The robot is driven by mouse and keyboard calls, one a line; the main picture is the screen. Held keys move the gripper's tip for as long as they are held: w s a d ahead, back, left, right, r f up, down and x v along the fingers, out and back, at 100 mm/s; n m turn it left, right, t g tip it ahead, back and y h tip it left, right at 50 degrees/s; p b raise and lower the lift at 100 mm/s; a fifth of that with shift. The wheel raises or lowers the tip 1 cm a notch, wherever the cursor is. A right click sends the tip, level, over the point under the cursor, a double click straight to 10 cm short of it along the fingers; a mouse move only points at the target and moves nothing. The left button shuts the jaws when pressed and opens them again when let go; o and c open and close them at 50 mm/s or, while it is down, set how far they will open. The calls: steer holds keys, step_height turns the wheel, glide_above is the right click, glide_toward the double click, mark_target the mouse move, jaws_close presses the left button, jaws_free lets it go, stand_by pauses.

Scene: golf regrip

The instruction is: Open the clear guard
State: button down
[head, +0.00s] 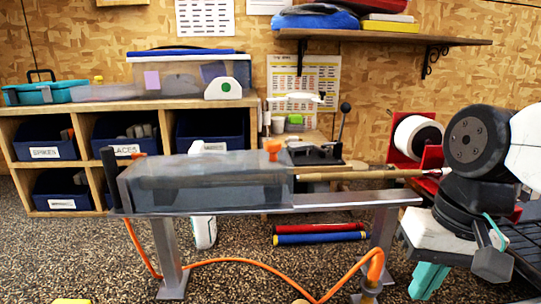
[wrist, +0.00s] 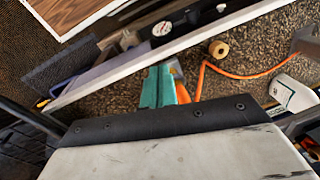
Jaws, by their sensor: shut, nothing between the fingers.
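The clear guard (head: 205,182) is a see-through grey box, down over the left part of a metal bench (head: 335,200) in the head view. An orange knob (head: 272,148) stands at its right end. A golf shaft (head: 365,174) runs out from the guard's right end. My gripper (head: 422,288) has teal fingers and hangs low at the right, below and well apart from the guard. In the wrist view the fingers (wrist: 161,75) are together and empty. I cannot make out the guard in the wrist view.
An orange hose (head: 240,262) loops over the floor below the bench. A bench leg (head: 383,235) stands left of my gripper. Red and blue tubes (head: 318,238) lie under the bench. A red stand with a white roll (head: 416,138) is behind. A gauge (wrist: 162,28) shows in the wrist view.

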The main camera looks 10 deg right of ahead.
steer(key=w+a+r+m+y, duration=0.3)
steer(key=w+r+m+y, duration=0.4)
steer(key=w, duration=0.3)
steer(key=w+a+r+m+y, duration=0.2)
steer(key=w+r+m+y, duration=0.4)
steer(key=w+m, duration=0.4)
steer(key=shift+n+h, duration=0.4)
steer(key=shift+n, duration=0.1)
steer(key=x, duration=0.6)
steer(key=r+x, duration=0.1)
steer(key=x, duration=0.2)
steer(key=shift+w+a+r, duration=0.1)
steer(key=shift+w+a, duration=0.15)
steer(key=shift+a, duration=0.1)
